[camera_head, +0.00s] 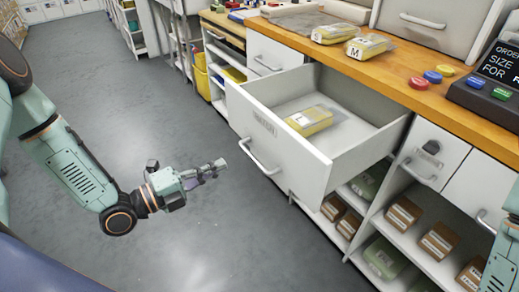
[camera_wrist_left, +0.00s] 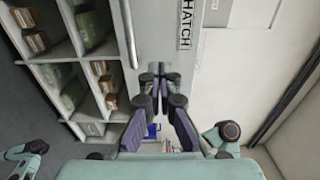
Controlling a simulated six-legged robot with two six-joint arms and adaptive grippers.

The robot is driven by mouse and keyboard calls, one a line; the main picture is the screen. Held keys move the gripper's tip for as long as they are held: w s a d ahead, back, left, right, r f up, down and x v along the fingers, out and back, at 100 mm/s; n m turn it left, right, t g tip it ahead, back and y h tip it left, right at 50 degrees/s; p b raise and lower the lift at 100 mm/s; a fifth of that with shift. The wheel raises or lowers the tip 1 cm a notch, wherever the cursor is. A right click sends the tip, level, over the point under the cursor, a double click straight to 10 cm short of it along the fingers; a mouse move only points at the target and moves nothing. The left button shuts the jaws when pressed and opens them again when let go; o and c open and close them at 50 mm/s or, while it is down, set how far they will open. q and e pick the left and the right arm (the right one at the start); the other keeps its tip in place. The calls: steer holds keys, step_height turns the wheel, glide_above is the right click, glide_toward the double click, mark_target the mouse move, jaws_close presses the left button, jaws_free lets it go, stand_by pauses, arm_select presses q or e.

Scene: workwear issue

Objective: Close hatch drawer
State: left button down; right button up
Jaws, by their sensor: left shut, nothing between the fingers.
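The white hatch drawer (camera_head: 285,145) stands pulled out below the wooden counter, with a bar handle (camera_head: 258,157) on its front. A yellow bagged packet (camera_head: 309,121) marked with a letter lies inside it. My left gripper (camera_head: 220,166) is shut and empty, just in front of the drawer front, to the left of the handle. My right gripper is not in view; part of my right arm shows at the right edge.
The counter (camera_head: 400,75) holds two yellow packets (camera_head: 350,40), coloured buttons (camera_head: 432,77) and a dark order sign (camera_head: 490,75). Open shelves (camera_head: 405,235) below hold brown boxes and green packets. The grey floor (camera_head: 130,90) to the left is clear.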

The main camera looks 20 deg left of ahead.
arm_select(q)
steer(key=b, duration=0.4)
glide_toward(269, 144)
steer(key=x, duration=0.5)
steer(key=shift+w+d+f, duration=0.1)
steer(key=shift+w+d, duration=0.05)
steer(key=shift+w+d+b, duration=0.35)
steer(key=shift+w+d, duration=0.05)
steer(key=shift+w, duration=0.2)
steer(key=shift+d, duration=0.1)
